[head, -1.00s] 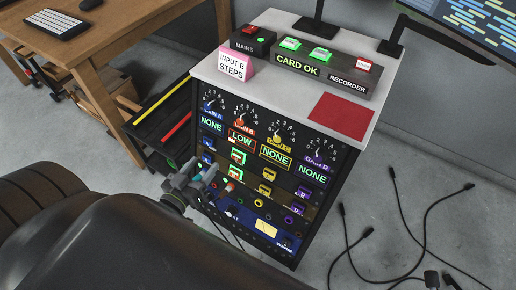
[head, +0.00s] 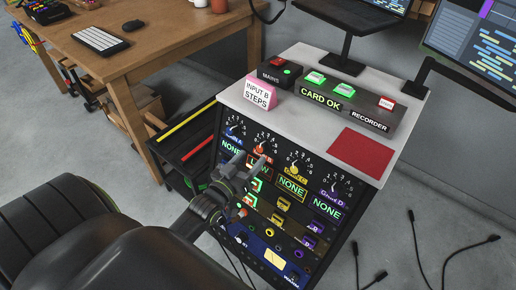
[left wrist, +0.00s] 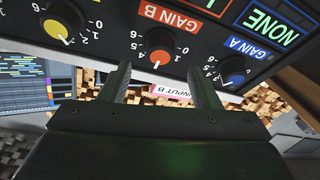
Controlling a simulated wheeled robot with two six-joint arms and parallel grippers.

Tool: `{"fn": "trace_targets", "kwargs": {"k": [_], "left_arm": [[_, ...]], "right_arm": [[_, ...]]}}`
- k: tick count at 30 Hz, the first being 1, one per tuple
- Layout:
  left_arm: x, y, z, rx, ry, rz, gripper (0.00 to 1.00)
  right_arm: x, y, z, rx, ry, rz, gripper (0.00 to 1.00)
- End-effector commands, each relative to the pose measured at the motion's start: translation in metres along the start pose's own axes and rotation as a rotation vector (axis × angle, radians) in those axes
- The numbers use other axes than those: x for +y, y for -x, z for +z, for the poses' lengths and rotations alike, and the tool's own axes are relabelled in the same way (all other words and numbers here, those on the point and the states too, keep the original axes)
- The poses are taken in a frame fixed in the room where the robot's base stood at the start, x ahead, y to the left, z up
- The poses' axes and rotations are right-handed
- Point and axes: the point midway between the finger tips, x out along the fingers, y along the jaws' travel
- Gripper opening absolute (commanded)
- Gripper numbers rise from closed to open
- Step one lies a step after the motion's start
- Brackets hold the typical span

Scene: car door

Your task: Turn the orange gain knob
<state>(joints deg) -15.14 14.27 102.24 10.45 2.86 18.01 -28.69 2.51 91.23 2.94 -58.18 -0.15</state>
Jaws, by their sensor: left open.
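The orange gain knob (head: 262,148) is on the front panel of the black rack, second from the left in the top row of knobs. In the left wrist view the orange knob (left wrist: 160,59) sits under the GAIN B label, its white mark on a numbered dial. My left gripper (head: 254,163) is just below the knob in the head view and partly hides the display there. In the left wrist view my left gripper (left wrist: 160,72) is open, with its fingers apart and the knob between and beyond their tips. I cannot tell whether they touch it. My right gripper is not in view.
The blue knob (left wrist: 233,73) and yellow knob (left wrist: 58,31) flank the orange one. The white rack top (head: 292,104) holds a pink INPUT B STEPS block (head: 260,92) and a CARD OK box (head: 320,92). A wooden table (head: 145,60) stands at left; cables lie on the floor at right.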

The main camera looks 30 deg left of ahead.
Motion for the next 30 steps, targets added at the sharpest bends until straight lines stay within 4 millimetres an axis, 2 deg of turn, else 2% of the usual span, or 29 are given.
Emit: {"fn": "trace_targets", "kwargs": {"k": [3, 9, 21, 23, 30], "left_arm": [[0.001, -0.021, -0.001, 0.001, 0.0, 0.001, 0.57], [0.0, -0.044, 0.0, 0.0, 0.001, 0.0, 0.57], [0.0, -0.051, 0.001, -0.001, 0.0, 0.0, 0.57], [0.0, -0.051, 0.001, -0.001, 0.0, 0.0, 0.52], [0.0, -0.05, 0.001, -0.001, 0.0, 0.0, 0.2]], "right_arm": [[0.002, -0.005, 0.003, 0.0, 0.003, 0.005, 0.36], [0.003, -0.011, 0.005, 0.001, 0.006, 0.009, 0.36], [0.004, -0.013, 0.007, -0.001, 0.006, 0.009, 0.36], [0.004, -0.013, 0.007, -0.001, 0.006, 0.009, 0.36], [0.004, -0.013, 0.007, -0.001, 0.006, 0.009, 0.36]]}}
